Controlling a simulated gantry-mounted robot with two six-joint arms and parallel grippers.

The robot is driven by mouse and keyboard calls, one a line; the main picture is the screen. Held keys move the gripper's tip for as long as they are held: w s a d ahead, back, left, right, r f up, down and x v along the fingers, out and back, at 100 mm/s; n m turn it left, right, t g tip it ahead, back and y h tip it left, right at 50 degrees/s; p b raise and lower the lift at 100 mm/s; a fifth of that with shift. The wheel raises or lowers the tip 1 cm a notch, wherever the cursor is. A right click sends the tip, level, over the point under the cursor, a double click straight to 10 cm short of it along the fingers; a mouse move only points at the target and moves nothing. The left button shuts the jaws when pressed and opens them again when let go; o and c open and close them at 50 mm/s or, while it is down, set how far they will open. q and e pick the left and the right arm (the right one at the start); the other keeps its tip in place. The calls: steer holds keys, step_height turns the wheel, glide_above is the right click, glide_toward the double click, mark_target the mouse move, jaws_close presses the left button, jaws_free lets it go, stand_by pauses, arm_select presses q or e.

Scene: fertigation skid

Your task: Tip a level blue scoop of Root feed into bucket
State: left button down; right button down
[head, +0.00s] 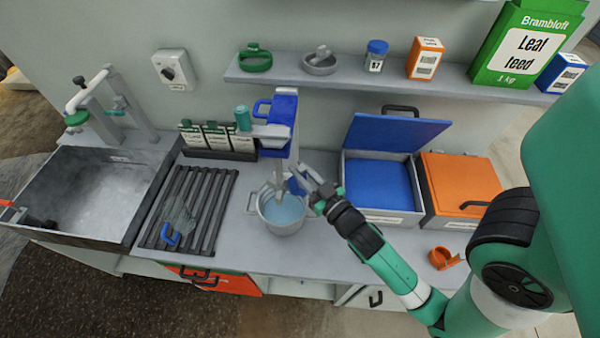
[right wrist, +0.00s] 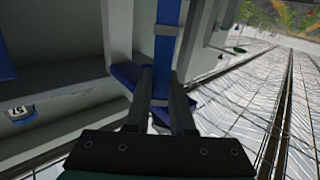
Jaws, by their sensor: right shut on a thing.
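My right gripper (head: 312,190) is shut on the blue scoop (head: 296,184), above the right rim of the bucket. In the right wrist view, blue parts of the scoop (right wrist: 128,76) show at the fingertips (right wrist: 160,100). The scoop looks tilted, and I cannot see what is in it. The grey metal bucket (head: 282,226) stands on the counter under the blue-headed stirrer (head: 282,112) and holds pale blue liquid. The blue bin (head: 392,134) right of the bucket has its lid up and shows a blue inside. My left gripper is not in view.
The stirrer shaft stands close beside the scoop. A shut orange bin (head: 460,187) and an orange scoop (head: 443,258) are to the right. A slatted rack (head: 190,205) and a sink (head: 80,190) lie left. A shelf (head: 400,80) with boxes runs above.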

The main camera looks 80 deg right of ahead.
steer(key=shift+w+a, duration=0.1)
steer(key=shift+w, duration=0.05)
steer(key=f+n+b, duration=0.1)
steer(key=b, duration=0.1)
steer(key=w+a+f+n+b, duration=0.1)
steer(key=b, duration=0.1)
steer(key=shift+a+f, duration=0.1)
steer(key=shift+f, duration=0.3)
